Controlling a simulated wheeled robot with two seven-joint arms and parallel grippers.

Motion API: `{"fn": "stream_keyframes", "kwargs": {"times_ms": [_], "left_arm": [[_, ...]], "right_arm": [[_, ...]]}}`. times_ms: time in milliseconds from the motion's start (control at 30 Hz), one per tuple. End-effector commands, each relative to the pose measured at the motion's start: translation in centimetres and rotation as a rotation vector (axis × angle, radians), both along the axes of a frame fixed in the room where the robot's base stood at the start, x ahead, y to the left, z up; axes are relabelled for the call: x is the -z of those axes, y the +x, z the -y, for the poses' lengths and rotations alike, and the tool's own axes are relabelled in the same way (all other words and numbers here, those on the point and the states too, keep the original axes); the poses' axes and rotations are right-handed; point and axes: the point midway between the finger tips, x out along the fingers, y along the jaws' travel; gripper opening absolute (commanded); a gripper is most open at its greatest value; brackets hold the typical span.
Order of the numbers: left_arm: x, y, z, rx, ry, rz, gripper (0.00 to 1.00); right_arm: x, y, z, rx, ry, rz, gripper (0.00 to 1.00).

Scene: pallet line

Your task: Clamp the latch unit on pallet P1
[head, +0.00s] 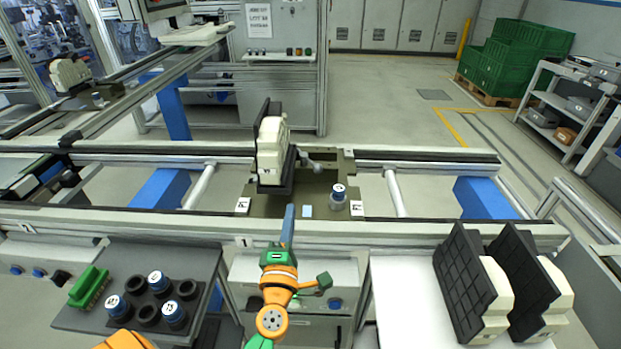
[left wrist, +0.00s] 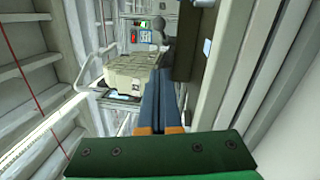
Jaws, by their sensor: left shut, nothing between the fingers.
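The pallet (head: 268,207) is a dark olive plate on the near rail line, in the middle of the head view. The cream latch unit (head: 271,140) stands upright on it against a black fixture (head: 262,187). A metal lever with a round knob (head: 318,168) is just right of the unit. My left gripper (head: 289,210) is shut and empty, its blue fingers at the pallet's near edge, below and right of the unit and apart from the lever in the picture. The blue fingers (left wrist: 160,105) also show in the left wrist view. My right gripper is not in view.
A blue-capped cup (head: 338,195) stands on the pallet's right side. A grey tray (head: 90,318) at lower left holds several cups and a green brush. Two black-backed cream units (head: 497,300) stand on a white surface at lower right. Rails (head: 420,230) run across the front.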

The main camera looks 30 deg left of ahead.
Motion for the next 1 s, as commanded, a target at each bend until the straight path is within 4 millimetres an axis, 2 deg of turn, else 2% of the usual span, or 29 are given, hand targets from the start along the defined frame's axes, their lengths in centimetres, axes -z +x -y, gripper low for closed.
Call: {"fn": "stream_keyframes", "kwargs": {"times_ms": [100, 333, 500, 700, 1000], "left_arm": [[-0.8, 2.4, -1.3, 0.001, 0.002, 0.003, 0.0], [-1.2, 6.7, -3.6, 0.003, 0.004, 0.002, 0.0], [-1.6, 9.2, -2.7, 0.005, 0.002, 0.002, 0.0], [-1.9, 10.3, -2.4, 0.004, 0.003, 0.0, 0.0], [-1.9, 10.4, -2.3, 0.004, 0.004, -0.001, 0.0]], "right_arm": [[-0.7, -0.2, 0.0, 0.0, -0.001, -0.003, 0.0], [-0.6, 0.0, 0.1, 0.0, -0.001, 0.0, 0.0], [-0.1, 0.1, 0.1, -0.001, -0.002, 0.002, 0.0], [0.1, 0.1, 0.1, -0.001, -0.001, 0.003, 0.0], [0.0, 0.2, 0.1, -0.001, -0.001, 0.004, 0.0]]}}
